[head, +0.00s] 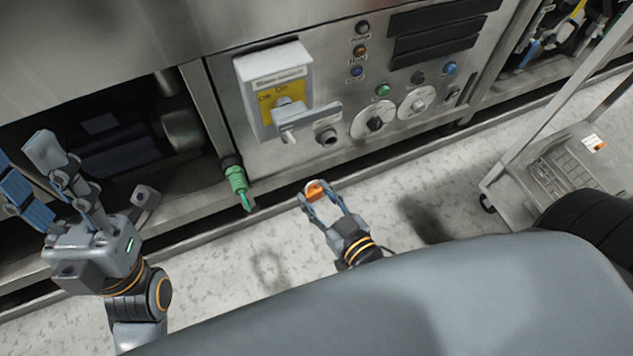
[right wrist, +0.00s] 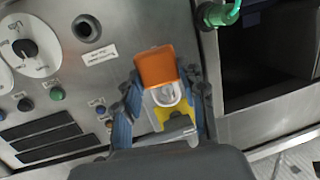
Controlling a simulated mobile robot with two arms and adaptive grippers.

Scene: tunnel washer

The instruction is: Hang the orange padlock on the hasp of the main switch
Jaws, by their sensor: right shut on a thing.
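The orange padlock (head: 315,189) is between the fingers of my right gripper (head: 318,194), which is shut on it. In the right wrist view the padlock (right wrist: 156,66) shows its orange body, with its pale shackle towards the bottom of the picture. The main switch (head: 273,88) is a pale box with a yellow plate and a grey handle (head: 308,117) pointing right. The padlock is below the switch in the head view, apart from it. I cannot make out the hasp clearly. My left gripper (head: 40,175) is open and empty at the far left.
The steel panel carries two round dials (head: 374,121), coloured buttons (head: 383,90) and a socket (head: 327,137). A green hose fitting (head: 236,179) juts out left of my right gripper. An open bay lies at the left. A steel cart (head: 570,165) stands at the right.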

